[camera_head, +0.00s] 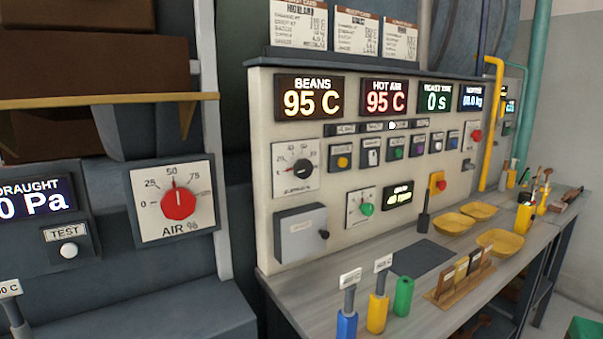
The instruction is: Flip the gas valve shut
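A yellow pipe (490,125) runs down the right end of the control panel and bends at its top. I cannot make out a valve lever on it, and no part in view is clearly labelled as the gas valve. A grey box (301,236) with a black knob (323,234) sits low on the left of the panel; its label is too small to read. My gripper is not in view.
The control panel (262,110) has displays, dials and buttons, including a red button on a yellow box (437,184). The bench (290,289) below holds yellow trays (454,224), a dark mat (421,258) and coloured handles (377,310). An AIR dial (178,203) is at left.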

